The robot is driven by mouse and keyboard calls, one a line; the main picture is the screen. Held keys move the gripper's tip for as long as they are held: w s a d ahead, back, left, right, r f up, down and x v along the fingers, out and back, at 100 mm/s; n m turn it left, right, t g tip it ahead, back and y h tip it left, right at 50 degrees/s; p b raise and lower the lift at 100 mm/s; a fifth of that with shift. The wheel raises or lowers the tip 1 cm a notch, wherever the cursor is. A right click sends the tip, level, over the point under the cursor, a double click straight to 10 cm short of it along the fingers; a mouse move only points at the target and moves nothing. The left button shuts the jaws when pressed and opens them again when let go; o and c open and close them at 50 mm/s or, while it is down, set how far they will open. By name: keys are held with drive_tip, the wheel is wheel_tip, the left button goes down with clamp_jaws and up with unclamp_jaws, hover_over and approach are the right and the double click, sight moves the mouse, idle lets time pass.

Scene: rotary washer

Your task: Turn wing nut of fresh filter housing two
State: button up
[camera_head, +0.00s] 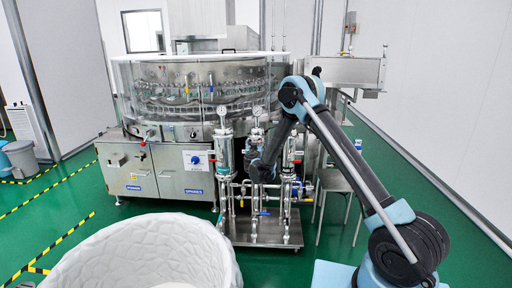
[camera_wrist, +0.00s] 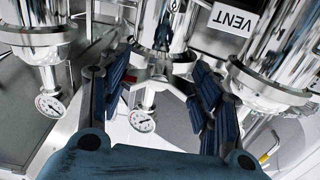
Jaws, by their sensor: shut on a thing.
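The middle filter housing, which I take as fresh filter housing two, is a shiny steel cylinder. Its top and gauge (camera_head: 257,118) show in the head view, and my gripper (camera_head: 260,168) hides most of its body. In the wrist view the housing (camera_wrist: 150,22) hangs from the top centre, with its clamp and the small wing nut (camera_wrist: 136,84) at its end. My gripper (camera_wrist: 160,92) has blue ribbed fingers on both sides of this clamp area. It is shut on the wing nut, though the exact contact is hard to make out.
A left housing (camera_head: 224,155) and a right housing (camera_head: 290,160) stand close beside the middle one. Pipes and valves sit below on a steel base plate (camera_head: 270,232). The rotary washer (camera_head: 190,90) stands behind. A white tub (camera_head: 100,255) is at front left.

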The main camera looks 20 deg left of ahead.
drive_tip(key=o, duration=1.1)
drive_tip(key=shift+d, duration=0.1)
drive_tip(key=shift+c, duration=0.2)
drive_tip(key=shift+s, duration=0.1)
drive_tip(key=v, duration=1.1)
drive_tip(key=shift+s, duration=0.35)
drive_tip(key=shift+d+f, duration=0.1)
